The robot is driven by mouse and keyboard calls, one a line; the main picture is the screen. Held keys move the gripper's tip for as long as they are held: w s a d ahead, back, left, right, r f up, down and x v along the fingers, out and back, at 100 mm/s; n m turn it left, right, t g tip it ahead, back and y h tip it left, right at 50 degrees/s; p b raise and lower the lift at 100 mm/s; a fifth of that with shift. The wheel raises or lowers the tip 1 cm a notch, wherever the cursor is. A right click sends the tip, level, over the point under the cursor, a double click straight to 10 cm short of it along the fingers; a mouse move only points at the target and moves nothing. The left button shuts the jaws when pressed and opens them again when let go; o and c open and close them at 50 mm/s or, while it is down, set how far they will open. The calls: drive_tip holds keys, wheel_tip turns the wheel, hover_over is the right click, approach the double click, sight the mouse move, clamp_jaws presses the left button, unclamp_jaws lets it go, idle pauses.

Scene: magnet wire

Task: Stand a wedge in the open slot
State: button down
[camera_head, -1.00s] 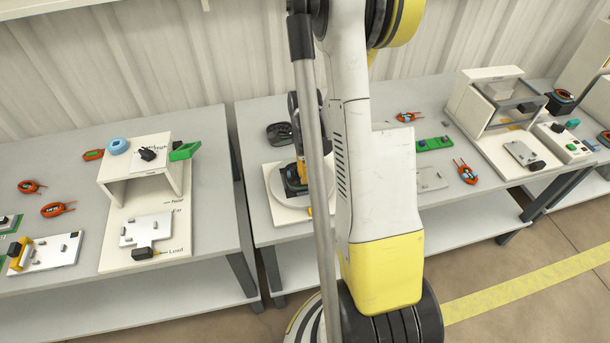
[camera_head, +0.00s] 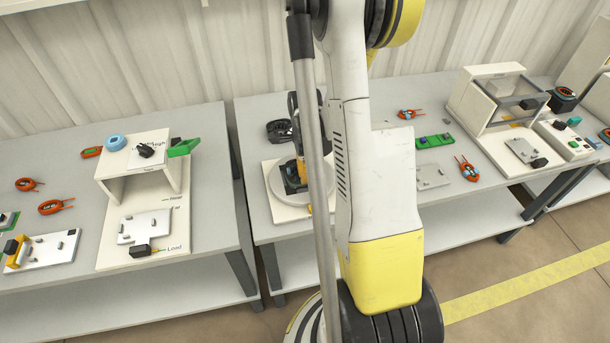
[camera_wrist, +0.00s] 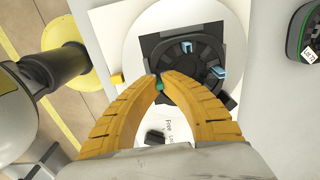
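A dark ring-shaped part with slots (camera_wrist: 185,62) sits on a round white disc (camera_wrist: 134,42) in the wrist view. Light blue wedges stand in it at the top (camera_wrist: 188,47) and at the right (camera_wrist: 217,72). My gripper (camera_wrist: 160,82) has its yellow fingers drawn together over the ring's near left edge. A small green piece (camera_wrist: 159,87), seemingly a wedge, shows between the fingertips. Whether it touches a slot cannot be told. In the head view the dark part (camera_head: 291,187) is on the middle table, with my gripper (camera_head: 300,172) above it, partly hidden by my arm.
A small yellow block (camera_wrist: 117,78) and a black block (camera_wrist: 155,137) lie near the disc. A dark, green-trimmed object (camera_wrist: 307,35) lies at the right. A white stand (camera_head: 113,183) is on the left table, and a framed white machine (camera_head: 487,105) stands at the right.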

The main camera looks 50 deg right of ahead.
drive_tip(key=c, duration=1.5)
unclamp_jaws()
drive_tip(key=shift+c, duration=0.2)
drive_tip(key=shift+r+p, duration=1.7)
drive_tip(key=shift+r, duration=0.8)
wheel_tip(320, 180, up, 12)
